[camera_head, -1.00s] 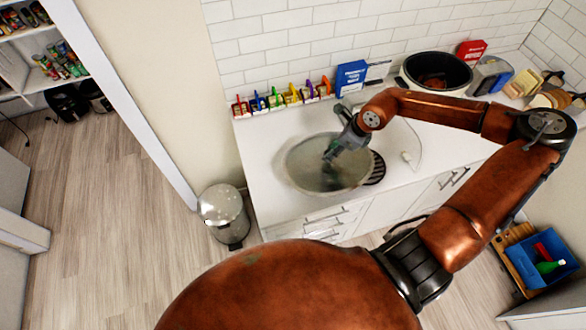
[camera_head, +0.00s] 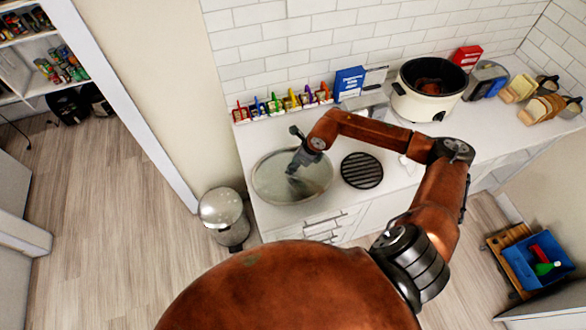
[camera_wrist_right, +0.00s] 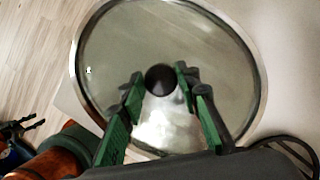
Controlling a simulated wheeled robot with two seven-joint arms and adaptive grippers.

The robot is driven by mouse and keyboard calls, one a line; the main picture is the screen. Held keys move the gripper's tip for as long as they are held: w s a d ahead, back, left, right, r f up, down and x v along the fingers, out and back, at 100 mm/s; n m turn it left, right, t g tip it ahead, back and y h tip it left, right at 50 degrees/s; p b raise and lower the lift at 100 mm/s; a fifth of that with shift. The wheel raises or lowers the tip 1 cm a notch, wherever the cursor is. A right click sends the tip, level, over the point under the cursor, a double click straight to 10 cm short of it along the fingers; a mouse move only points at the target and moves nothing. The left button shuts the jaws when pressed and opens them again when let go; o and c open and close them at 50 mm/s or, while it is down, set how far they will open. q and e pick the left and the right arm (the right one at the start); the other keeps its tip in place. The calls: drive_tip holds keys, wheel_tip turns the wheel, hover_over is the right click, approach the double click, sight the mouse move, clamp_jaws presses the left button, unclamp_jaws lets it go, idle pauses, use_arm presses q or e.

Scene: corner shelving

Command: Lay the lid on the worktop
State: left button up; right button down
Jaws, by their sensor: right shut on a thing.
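The lid (camera_head: 292,186) is a round glass disc with a metal rim. It is over the left end of the white worktop (camera_head: 411,133). My right gripper (camera_head: 294,168) is above its middle, shut on its dark round knob. In the right wrist view the lid (camera_wrist_right: 215,62) fills most of the picture, with the green fingers on either side of the knob (camera_wrist_right: 160,79). The lid looks roughly level. I cannot tell whether its underside touches the worktop.
A round black grate (camera_head: 361,170) lies right of the lid. A cooker pot (camera_head: 428,104) stands open at the back. A row of colourful small boxes (camera_head: 284,107) and a blue box (camera_head: 349,84) line the wall. A metal bin (camera_head: 224,216) stands on the floor left of the worktop.

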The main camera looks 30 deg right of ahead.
drive_tip(key=p+x, duration=0.1)
drive_tip(key=x, duration=0.1)
drive_tip(key=shift+s+f+p, duration=0.15)
drive_tip(key=shift+f+p, duration=0.2)
drive_tip(key=shift+f, duration=0.3)
drive_tip(key=shift+f, duration=0.1)
drive_tip(key=c, duration=1.4)
unclamp_jaws()
drive_tip(key=shift+c, duration=0.2)
drive_tip(key=b+v, duration=0.3)
drive_tip(key=v, duration=0.9)
drive_tip(key=shift+s+d, duration=0.1)
